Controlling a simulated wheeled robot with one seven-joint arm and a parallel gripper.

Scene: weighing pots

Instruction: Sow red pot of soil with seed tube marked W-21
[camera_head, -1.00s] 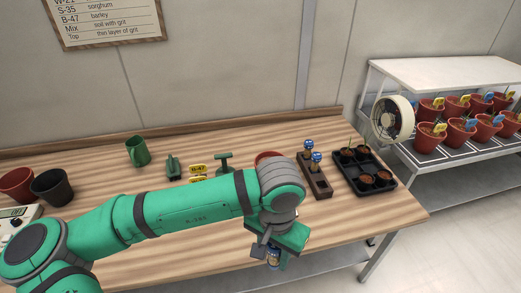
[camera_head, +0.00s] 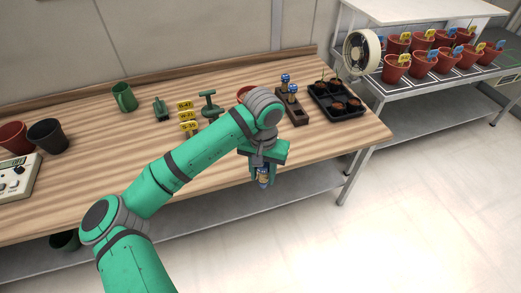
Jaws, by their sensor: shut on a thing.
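My gripper (camera_head: 262,176) is shut on a small seed tube (camera_head: 263,177) with a yellowish label and blue showing. I cannot read its marking. The gripper points down near the front edge of the table, in front of the tube rack. A red pot (camera_head: 243,92) is mostly hidden behind my wrist, so I cannot see its soil. Another red pot (camera_head: 12,137) stands at the far left of the table. A tag marked W-21 (camera_head: 187,115) sits among yellow tags at the table's middle.
A wooden rack (camera_head: 293,118) holds two blue-capped tubes. Right of it is a black seedling tray (camera_head: 350,112). A fan (camera_head: 361,52) and potted shelf are at right.

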